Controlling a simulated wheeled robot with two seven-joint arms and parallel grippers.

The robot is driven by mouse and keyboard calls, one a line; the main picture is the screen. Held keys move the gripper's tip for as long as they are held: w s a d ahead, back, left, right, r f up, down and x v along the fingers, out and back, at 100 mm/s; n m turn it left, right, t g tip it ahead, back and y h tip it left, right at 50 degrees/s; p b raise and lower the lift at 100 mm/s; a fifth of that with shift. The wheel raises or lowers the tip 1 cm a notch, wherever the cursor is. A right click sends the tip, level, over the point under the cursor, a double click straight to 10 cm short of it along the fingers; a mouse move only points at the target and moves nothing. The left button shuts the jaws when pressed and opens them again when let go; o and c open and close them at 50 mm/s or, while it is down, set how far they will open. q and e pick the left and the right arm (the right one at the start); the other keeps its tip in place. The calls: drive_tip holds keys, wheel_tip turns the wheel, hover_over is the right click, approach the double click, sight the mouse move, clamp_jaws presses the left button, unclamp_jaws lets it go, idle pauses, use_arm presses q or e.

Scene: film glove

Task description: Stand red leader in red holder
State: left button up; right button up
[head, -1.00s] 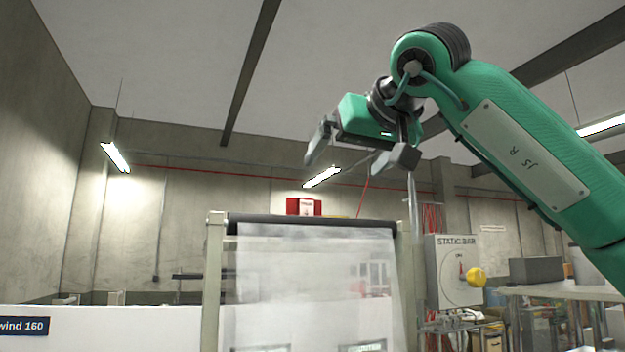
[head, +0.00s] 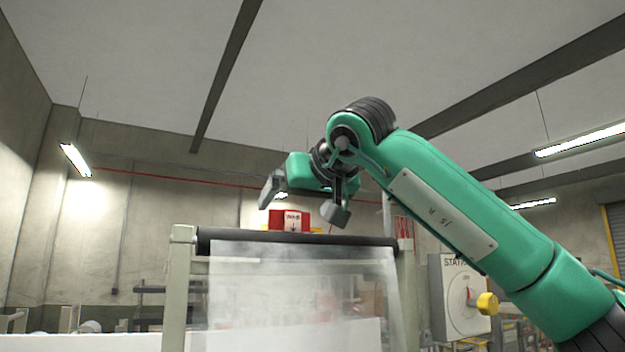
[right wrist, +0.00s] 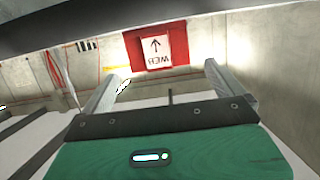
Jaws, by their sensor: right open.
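My right gripper (head: 303,204) is open and empty, fingers pointing down, above the roller in the picture. In the right wrist view the gap between its fingers (right wrist: 164,72) lines up with the red piece, which is beyond the fingertips. My left gripper is not in view.
The black roller (head: 220,241) spans a pale frame (head: 179,290), with a translucent film sheet (head: 300,300) hanging from it.

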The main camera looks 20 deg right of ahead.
sight(288, 214)
drive_tip(key=p+x, duration=0.1)
drive_tip(key=x, duration=0.4)
drive_tip(key=shift+w+a+f, duration=0.1)
drive_tip(key=shift+w+f, duration=0.05)
drive_tip(key=shift+w, duration=0.4)
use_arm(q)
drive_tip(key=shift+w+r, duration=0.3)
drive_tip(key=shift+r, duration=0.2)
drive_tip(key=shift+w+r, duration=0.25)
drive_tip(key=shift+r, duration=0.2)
use_arm(e)
drive_tip(key=c, duration=1.1)
use_arm(q)
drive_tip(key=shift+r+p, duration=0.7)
drive_tip(key=shift+p, duration=0.2)
use_arm(e)
drive_tip(key=shift+r, duration=0.45)
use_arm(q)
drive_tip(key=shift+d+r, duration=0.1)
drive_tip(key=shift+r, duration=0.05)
use_arm(e)
drive_tip(key=shift+r, duration=0.1)
use_arm(q)
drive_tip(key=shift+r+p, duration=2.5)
drive_tip(key=shift+p, duration=0.15)
use_arm(e)
drive_tip(key=shift+r, duration=2.4)
